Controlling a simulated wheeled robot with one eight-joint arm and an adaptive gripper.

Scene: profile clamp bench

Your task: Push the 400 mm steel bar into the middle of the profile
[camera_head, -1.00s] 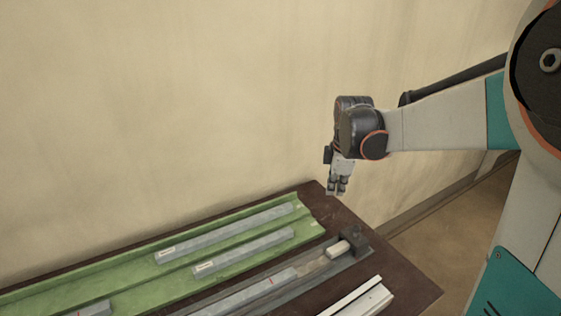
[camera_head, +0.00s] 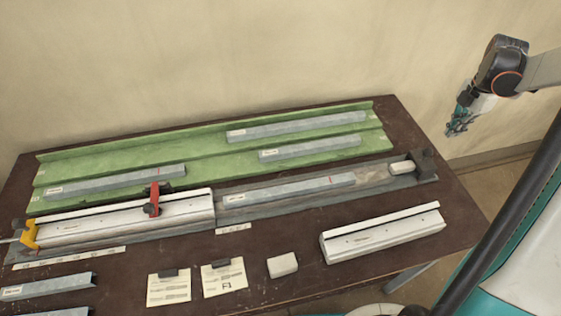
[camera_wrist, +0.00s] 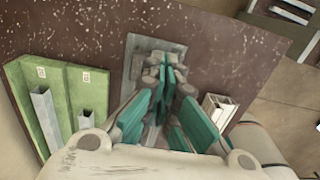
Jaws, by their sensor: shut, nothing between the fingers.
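A grey steel bar with a red mark (camera_head: 290,190) lies on the grey bench rail (camera_head: 372,180), in line with the white profile (camera_head: 110,222). Its left end is at the profile's right end; I cannot tell whether it reaches inside. I cannot read a 400 mm label. A red clamp (camera_head: 152,199) sits on the profile and a yellow clamp (camera_head: 29,235) at its left end. My gripper (camera_head: 456,128) is shut and empty, held up beyond the rail's right end, apart from the bar. Its closed fingers (camera_wrist: 166,72) show in the wrist view, hiding part of the rail.
A green rack (camera_head: 210,152) at the back holds several steel bars. A dark end stop (camera_head: 424,164) and a pale block (camera_head: 402,167) are at the rail's right end. A loose white profile (camera_head: 383,232), a white block (camera_head: 282,265) and cards (camera_head: 223,278) lie in front.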

